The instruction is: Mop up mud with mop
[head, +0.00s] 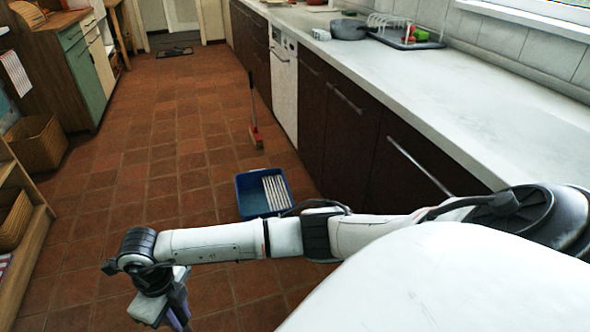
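A long-handled tool with a red head (256,138) stands on the floor with its dark handle against the cabinets on the right. I cannot tell whether it is a mop or a broom. A blue bucket or tray (250,203) with a white ribbed insert sits on the tiles in front of it. No clear mud patch shows on the floor. My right arm reaches in from the right, and its gripper (178,316) points down at the bottom left, cut off by the frame edge. Its fingers do not show clearly. My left gripper is out of view.
Tiled floor (150,160) runs clear down the middle to a doorway, where a dark mat (175,51) lies. Cabinets with a white counter (420,75) line the right. A wooden shelf (35,235), a wicker basket (37,143) and a cupboard (88,75) stand on the left.

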